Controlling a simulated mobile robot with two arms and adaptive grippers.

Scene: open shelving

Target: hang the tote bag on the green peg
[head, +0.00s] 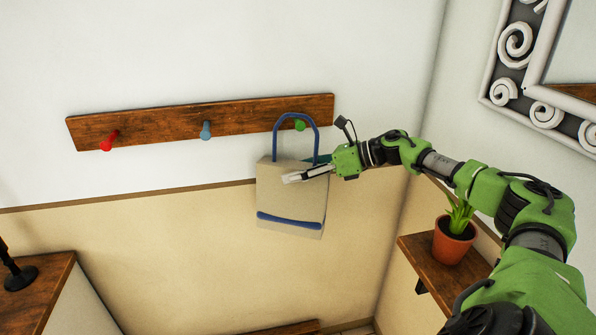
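The tote bag (290,206) is beige with a blue stripe near its bottom and a blue loop handle. It is upright and slightly tilted, in front of the wall below the peg board's right end. The green peg (300,126) shows inside the handle loop, just under its top. I cannot tell whether the handle rests on the peg or stands in front of it. My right gripper (303,168) is at the bag's upper right. One finger lies across the bag's front; the other is partly hidden near the handle's right leg. Its grip is unclear. My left gripper is out of view.
The wooden peg board (250,115) also bears a red peg (109,140) and a blue peg (206,131). A potted plant (454,243) stands on a shelf at right, under my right arm. A mirror frame (515,45) hangs at top right. The wall left of the bag is clear.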

